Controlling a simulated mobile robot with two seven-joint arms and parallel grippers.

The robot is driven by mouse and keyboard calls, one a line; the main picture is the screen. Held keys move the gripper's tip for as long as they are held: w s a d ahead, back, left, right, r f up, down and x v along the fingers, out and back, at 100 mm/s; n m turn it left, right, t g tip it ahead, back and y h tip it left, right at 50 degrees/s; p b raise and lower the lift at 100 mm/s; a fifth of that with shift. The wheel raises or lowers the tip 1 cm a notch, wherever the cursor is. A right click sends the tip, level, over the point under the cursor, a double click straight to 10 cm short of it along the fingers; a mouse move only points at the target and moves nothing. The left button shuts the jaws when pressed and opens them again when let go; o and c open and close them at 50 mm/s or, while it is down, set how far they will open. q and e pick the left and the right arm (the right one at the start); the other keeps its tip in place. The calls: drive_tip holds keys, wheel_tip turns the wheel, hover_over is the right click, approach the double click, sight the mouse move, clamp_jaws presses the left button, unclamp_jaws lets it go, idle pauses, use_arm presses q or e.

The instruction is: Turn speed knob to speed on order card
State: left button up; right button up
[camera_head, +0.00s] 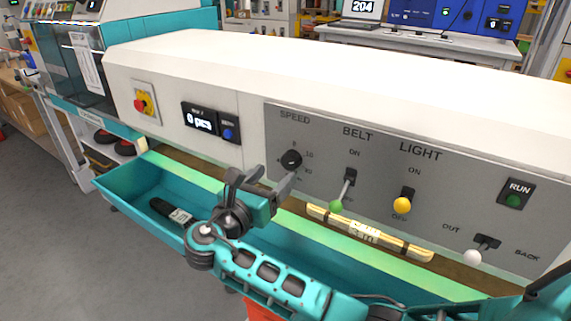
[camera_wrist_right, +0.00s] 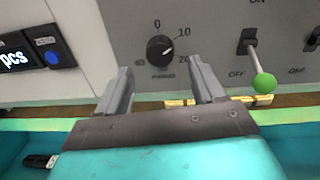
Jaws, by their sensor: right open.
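The black speed knob (camera_head: 292,158) sits on the grey control panel under the word SPEED. In the right wrist view the knob (camera_wrist_right: 160,50) has a white mark pointing to the upper right, roughly toward 10. The 0 is above it and 20 at its lower right; other numbers are hard to read. My right gripper (camera_head: 262,182) is open and empty, in front of and a little below the knob. In the wrist view its fingers (camera_wrist_right: 161,75) stand apart on either side below the knob, not touching it. I cannot make out an order card. My left gripper is not in view.
Right of the knob are the BELT lever (camera_head: 337,205), LIGHT lever (camera_head: 402,205), RUN button (camera_head: 514,198) and a white-tipped lever (camera_head: 472,257). A yellow folding rule (camera_head: 400,245) lies below the panel. A teal trough (camera_head: 125,188) holds a black tool (camera_head: 170,212).

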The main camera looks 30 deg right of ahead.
sight(288, 163)
drive_tip(key=x, duration=0.6)
drive_tip(key=shift+c, duration=0.3)
drive_tip(key=c, duration=1)
